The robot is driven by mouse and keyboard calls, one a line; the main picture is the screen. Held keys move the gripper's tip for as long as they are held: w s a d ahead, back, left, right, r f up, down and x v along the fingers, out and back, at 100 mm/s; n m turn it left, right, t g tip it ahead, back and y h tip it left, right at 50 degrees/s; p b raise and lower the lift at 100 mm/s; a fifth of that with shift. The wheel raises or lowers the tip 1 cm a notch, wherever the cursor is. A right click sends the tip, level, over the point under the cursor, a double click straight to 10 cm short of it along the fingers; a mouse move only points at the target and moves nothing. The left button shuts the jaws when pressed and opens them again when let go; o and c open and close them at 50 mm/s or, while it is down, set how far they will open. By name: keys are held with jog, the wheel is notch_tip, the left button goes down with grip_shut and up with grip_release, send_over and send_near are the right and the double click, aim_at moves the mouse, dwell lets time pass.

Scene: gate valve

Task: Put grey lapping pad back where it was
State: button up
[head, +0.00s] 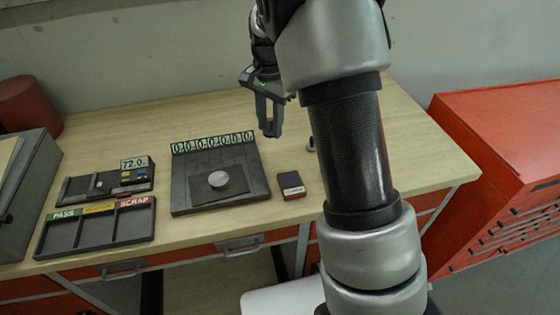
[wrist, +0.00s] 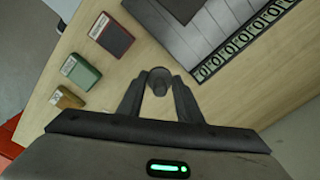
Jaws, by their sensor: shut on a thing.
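My gripper (head: 271,132) is raised behind the right end of the dark board, with its fingers pointing down. In the wrist view my gripper (wrist: 159,80) is shut on a small grey round piece (wrist: 159,84) between its fingertips. The head view hardly shows this piece. I cannot tell for sure whether it is the grey lapping pad. A dark block with a red edge and white label (head: 291,186) lies on the bench right of the board; it also shows in the wrist view (wrist: 111,38). A green block (wrist: 81,71) and a brown block (wrist: 67,98) lie beside it.
The dark board (head: 180,200) carries a plate with a light grey disc (head: 219,180) and a row of digits at its back. A PASS/SCRAP tray (head: 96,238) and a 72.0 gauge holder (head: 75,189) stand left. A red cabinet (head: 490,125) stands right. My arm hides some bench.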

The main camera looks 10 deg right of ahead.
send_over(274, 159)
jog(key=shift+m, duration=0.3)
notch_tip(274, 159, down, 5)
jog(key=shift+f, duration=2.55)
jog(key=shift+f, duration=0.1)
jog(key=o, duration=1.1)
